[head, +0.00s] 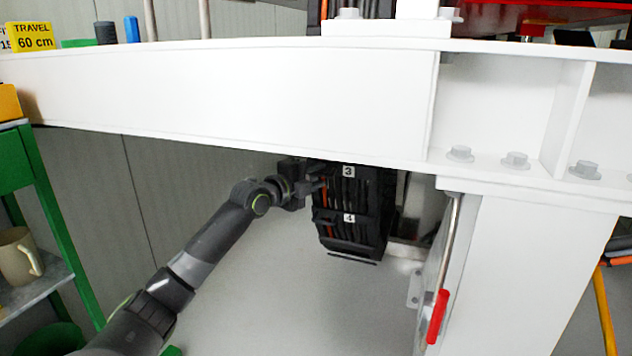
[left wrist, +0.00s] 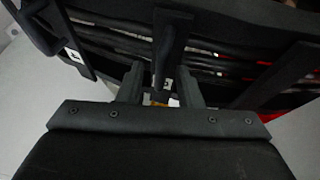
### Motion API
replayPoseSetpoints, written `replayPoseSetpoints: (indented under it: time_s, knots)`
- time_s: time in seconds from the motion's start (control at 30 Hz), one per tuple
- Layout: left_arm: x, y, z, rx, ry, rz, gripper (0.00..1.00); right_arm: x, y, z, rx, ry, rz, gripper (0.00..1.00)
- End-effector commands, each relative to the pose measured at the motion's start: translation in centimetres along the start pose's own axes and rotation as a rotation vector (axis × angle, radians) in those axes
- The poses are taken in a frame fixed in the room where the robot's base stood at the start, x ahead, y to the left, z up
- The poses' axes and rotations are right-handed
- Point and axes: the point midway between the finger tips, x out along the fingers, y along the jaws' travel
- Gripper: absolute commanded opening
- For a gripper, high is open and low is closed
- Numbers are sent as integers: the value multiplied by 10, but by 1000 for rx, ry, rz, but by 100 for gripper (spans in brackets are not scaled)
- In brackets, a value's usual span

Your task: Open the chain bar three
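The black cable chain (head: 352,240) hangs below the white beam, with black crossbars over dark and orange cables. Bar three (head: 336,170) carries a white label "3" near the top; bar four (head: 334,217), labelled "4", is below it. My left gripper (head: 318,186) is at the chain's left side, near the height of bar three. In the left wrist view its two fingers (left wrist: 160,88) stand apart, with a black bar (left wrist: 172,45) in line with the gap between them. I cannot tell whether they touch it, or read its number. My right gripper is out of view.
The white beam (head: 230,90) passes close above my left arm. A white column (head: 520,270) and a red-handled lever (head: 437,316) stand right of the chain. A green shelf (head: 45,180) with a mug (head: 18,256) is at the left. The floor below the chain looks clear.

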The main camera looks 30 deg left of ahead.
Motion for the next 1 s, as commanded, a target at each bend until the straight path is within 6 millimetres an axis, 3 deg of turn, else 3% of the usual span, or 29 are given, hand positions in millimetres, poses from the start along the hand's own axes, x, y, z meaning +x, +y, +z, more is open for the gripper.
replayPoseSetpoints:
  time_s: [0.33, 0.57, 1.0]
  knots:
    - [2, 0, 0, 0, 0, 0, 31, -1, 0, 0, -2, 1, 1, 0]
    - [2, 0, 0, 0, 0, 0, 1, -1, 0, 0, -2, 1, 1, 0]
    - [5, -1, -4, -2, -1, 0, 0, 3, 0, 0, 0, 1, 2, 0]
